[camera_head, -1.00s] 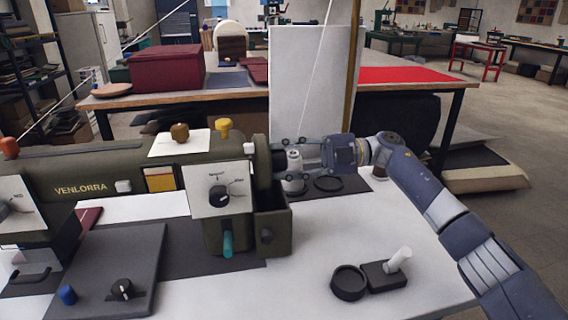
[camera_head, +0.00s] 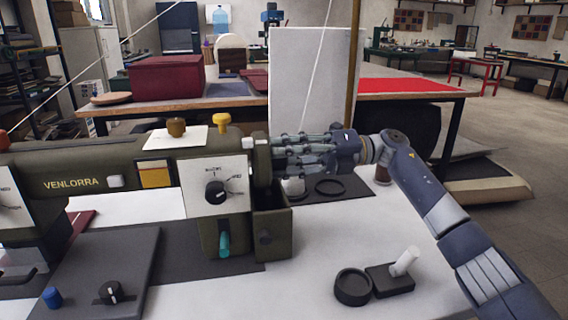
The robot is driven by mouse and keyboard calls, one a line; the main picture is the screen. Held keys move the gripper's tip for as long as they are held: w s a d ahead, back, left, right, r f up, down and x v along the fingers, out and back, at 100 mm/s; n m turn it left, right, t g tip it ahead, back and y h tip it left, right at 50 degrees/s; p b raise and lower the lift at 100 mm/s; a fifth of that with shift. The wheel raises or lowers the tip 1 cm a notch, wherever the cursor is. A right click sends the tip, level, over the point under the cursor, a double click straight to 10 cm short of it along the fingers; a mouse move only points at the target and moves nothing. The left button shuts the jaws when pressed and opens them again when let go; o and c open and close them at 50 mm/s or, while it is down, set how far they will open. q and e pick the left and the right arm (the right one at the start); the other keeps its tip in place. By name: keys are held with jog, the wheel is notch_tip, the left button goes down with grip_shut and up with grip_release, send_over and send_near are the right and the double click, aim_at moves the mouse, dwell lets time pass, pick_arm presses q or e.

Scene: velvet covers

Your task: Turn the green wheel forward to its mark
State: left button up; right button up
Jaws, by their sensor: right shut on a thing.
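The olive-green wheel (camera_head: 261,160) is at the right end of the VENLORRA sewing machine (camera_head: 90,177), seen edge-on. My right gripper (camera_head: 276,153) reaches in from the right, level with the wheel, its fingers shut at the wheel's right side. The fingers hide the place where they meet the wheel. A small white block (camera_head: 248,143) sits on the machine's body just left of the wheel's top; I cannot make out a mark on the wheel's rim. My left gripper is not in view.
A dial plate (camera_head: 216,186) with a black knob is left of the wheel, and an open olive box (camera_head: 271,222) is below it. A black ring (camera_head: 352,287) and a black block (camera_head: 389,279) with a white peg lie front right. The white tabletop between is clear.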

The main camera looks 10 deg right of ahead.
jog(key=shift+f+n, duration=0.1)
jog(key=shift+n, duration=0.5)
jog(key=o, duration=1.1)
jog(key=shift+c, duration=0.2)
jog(key=d, duration=1.2)
